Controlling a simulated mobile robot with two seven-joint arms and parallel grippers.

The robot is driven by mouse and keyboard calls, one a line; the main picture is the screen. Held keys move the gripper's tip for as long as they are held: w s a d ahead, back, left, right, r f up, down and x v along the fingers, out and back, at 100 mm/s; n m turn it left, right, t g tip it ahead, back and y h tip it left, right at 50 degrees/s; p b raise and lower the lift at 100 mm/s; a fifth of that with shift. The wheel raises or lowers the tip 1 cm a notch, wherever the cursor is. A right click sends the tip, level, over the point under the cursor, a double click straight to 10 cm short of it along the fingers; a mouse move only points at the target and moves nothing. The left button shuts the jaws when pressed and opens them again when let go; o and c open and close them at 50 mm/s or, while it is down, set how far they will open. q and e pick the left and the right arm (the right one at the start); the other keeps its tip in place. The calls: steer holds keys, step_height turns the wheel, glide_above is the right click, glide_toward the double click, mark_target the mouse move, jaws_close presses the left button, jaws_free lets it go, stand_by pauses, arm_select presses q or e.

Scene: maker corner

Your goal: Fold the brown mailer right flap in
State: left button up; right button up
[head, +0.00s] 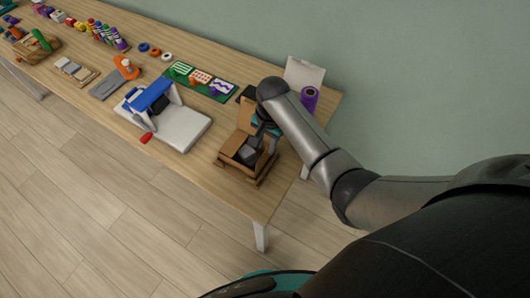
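The brown mailer (232,157) is a small cardboard box near the right end of the wooden table, with flaps standing up or spread around it. A dark grey item (248,155) shows at its middle. My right arm comes in from the right, and my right gripper (264,138) is down at the mailer's right and back side. The arm and wrist hide part of the mailer, including much of its right flap. I cannot tell whether the fingers touch the flap or are open. My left gripper is not in view.
A white and blue machine (184,128) with a red handle stands left of the mailer. Behind are a green board (220,91) with patterned cards, a purple spool (309,98) and a pale upright panel (305,72). The table's front edge is close to the mailer.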

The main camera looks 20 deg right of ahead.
mark_target(265, 152)
steer(key=shift+w+a+f+b, duration=0.15)
steer(key=shift+f+b, duration=0.45)
steer(key=shift+f, duration=1.55)
jaws_close()
